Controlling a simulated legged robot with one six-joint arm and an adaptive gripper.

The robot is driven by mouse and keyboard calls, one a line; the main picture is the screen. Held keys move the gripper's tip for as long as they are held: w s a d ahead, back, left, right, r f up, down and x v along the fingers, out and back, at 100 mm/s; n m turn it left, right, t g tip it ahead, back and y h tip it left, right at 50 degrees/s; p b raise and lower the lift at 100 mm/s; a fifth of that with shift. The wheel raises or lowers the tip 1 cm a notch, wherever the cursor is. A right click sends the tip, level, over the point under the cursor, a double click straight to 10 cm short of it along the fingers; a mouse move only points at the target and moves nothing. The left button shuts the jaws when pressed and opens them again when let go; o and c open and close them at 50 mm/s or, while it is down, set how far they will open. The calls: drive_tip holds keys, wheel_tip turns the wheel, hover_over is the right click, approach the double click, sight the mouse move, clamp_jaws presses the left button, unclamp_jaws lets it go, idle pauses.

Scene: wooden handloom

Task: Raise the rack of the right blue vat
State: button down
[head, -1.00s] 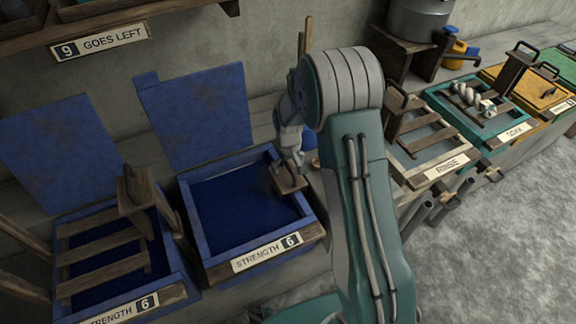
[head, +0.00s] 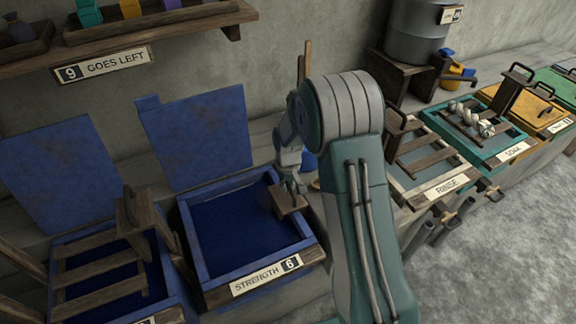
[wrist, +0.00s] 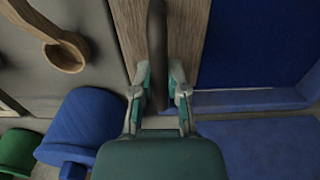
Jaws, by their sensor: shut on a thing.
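The right blue vat (head: 206,277) is open, with dark blue liquid (head: 235,225) inside and a label on its front. My gripper (head: 293,188) is at its right side, over a small wooden board (head: 291,206). In the wrist view my gripper (wrist: 158,88) is shut on a dark upright handle (wrist: 157,40) above the wooden board (wrist: 190,35). The vat's blue rim (wrist: 250,99) and liquid lie to the right of it. No slats of this vat's rack show above the liquid. My arm covers part of the right side.
The left blue vat has a slatted wooden rack (head: 100,268) showing. Blue lids (head: 200,140) stand open behind both vats. A rinse vat (head: 425,165) stands to the right. A wooden ladle (wrist: 66,52) and a blue jar (wrist: 88,118) are near my gripper.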

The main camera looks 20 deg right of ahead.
wheel_tip(320, 180, up, 18)
drive_tip(key=shift+f, duration=0.25)
idle(1.1)
drive_tip(key=shift+w, duration=0.1)
unclamp_jaws()
wheel_tip(320, 180, up, 7)
idle(0.9)
